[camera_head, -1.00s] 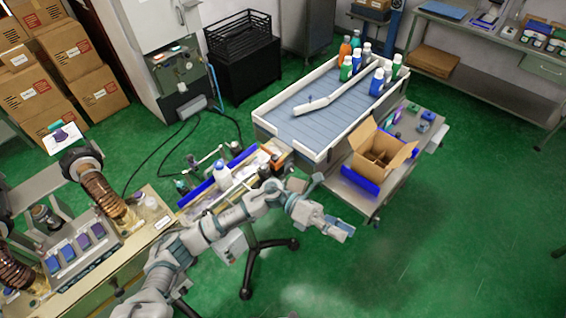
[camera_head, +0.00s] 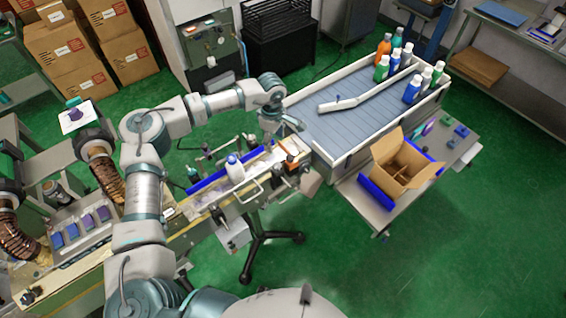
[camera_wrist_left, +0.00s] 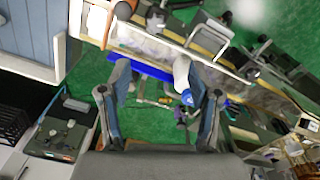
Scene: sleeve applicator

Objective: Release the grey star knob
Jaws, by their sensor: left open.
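My left gripper (camera_head: 284,126) hangs below its raised wrist, above the far end of the conveyor (camera_head: 190,241) in the head view. In the left wrist view the left gripper (camera_wrist_left: 160,98) has its two fingers spread with nothing held between them. A white bottle with a blue cap (camera_head: 235,171) stands on the conveyor; it also shows in the left wrist view (camera_wrist_left: 182,72), beyond the fingers. Small rods and clamps (camera_head: 212,153) sit along the conveyor's far side. I cannot make out the grey star knob. My right gripper is not in view.
A grey-blue tray table (camera_head: 350,128) with several bottles stands beyond the conveyor. An open cardboard box (camera_head: 405,167) sits on a side table to the right. A blue guide rail (camera_head: 207,181) runs along the conveyor. Green floor is clear at the lower right.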

